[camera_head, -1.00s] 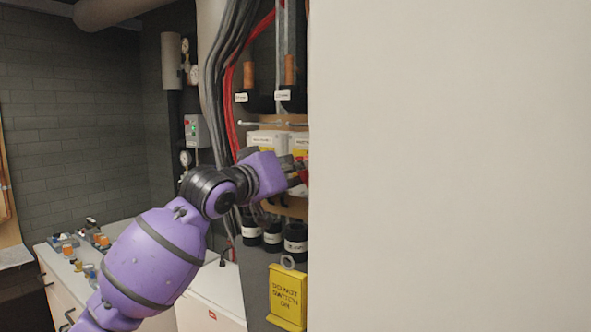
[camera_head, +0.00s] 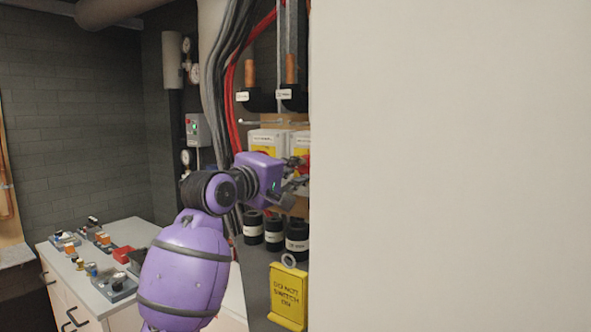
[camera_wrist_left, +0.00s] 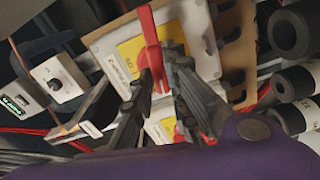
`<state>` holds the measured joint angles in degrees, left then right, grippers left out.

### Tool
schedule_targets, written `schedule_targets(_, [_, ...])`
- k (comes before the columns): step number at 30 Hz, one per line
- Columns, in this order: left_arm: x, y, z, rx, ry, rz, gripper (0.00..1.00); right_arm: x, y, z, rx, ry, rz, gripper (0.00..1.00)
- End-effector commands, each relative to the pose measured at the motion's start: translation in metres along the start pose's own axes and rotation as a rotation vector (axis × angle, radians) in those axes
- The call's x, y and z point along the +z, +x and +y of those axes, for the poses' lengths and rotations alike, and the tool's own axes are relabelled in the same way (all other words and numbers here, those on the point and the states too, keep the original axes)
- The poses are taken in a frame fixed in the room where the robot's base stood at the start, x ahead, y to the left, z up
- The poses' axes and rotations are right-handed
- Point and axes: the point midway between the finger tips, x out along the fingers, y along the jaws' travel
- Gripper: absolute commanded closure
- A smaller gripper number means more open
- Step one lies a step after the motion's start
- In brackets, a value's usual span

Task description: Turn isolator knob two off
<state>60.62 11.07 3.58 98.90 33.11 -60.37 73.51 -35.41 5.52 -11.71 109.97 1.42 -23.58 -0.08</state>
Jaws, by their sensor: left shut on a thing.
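The red knob handle (camera_wrist_left: 152,48) stands on a yellow plate (camera_wrist_left: 130,55) of a white isolator box (camera_wrist_left: 188,18) in the left wrist view. My left gripper (camera_wrist_left: 158,68) is shut on this handle, one finger on each side. In the head view my left gripper (camera_head: 302,172) is in front of the right isolator box (camera_head: 300,140), which the pale panel partly hides. The left isolator box (camera_head: 266,136) shows beside it, its lower part behind my wrist. The box labels are too small to read surely. My right gripper is out of view.
A large pale panel (camera_head: 450,160) blocks the right half of the head view. Black pipe ends (camera_head: 274,232) and a yellow "do not switch on" sign (camera_head: 288,295) are below the gripper. Red and grey cables (camera_head: 232,110) run at the left. A workbench (camera_head: 135,234) holds loose parts.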

Motion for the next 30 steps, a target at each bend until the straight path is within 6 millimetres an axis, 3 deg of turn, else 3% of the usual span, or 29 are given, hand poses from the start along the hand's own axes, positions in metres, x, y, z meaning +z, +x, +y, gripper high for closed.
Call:
schedule_targets(12, [-0.0016, -0.0006, -0.0004, 0.002, -0.179, 0.004, 1.00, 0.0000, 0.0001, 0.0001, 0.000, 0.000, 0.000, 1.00])
schedule_targets(28, [-0.0013, -0.0005, -0.0009, 0.001, -0.204, 0.003, 1.00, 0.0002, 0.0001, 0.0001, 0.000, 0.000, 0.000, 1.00])
schedule_targets(29, [-0.0013, -0.0005, -0.0009, 0.001, -0.204, 0.003, 0.85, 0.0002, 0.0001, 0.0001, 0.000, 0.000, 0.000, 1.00])
schedule_targets(30, [-0.0013, -0.0005, -0.0009, 0.001, -0.204, 0.003, 0.79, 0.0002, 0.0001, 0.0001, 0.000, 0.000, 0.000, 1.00])
